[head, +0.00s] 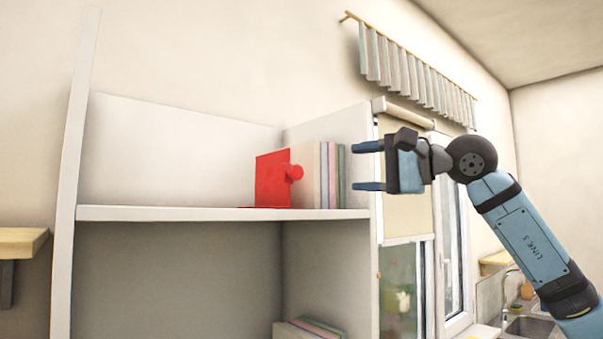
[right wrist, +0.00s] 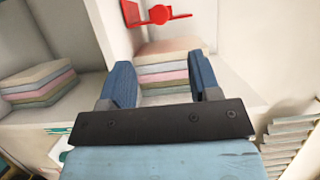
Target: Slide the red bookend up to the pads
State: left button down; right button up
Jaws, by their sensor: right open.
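The red bookend (head: 272,182) stands upright on the upper shelf, with a round red knob on its face. To its right is an upright row of several pads (head: 331,176) in cream, pink, green and grey. In the right wrist view the bookend (right wrist: 155,15) shows at the top, beyond the pads (right wrist: 166,65), with a strip of bare shelf between them. My right gripper (head: 356,167) is open and empty, to the right of the pads in the head view. Its two blue fingers (right wrist: 164,78) show spread apart in the right wrist view. My left gripper is not in view.
The upper shelf (head: 150,213) is bare left of the bookend, with a tall side panel (head: 75,180) at its left end. A window (head: 450,250) and curtain (head: 415,75) are on the right.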

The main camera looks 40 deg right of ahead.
aim_at(300, 172)
jog(key=p+x, duration=0.3)
jog(key=x, duration=0.9)
jog(key=shift+w+a+r+p, duration=0.1)
jog(key=shift+p, duration=0.25)
jog(key=shift+w+a, duration=0.2)
jog(key=shift+w, duration=0.25)
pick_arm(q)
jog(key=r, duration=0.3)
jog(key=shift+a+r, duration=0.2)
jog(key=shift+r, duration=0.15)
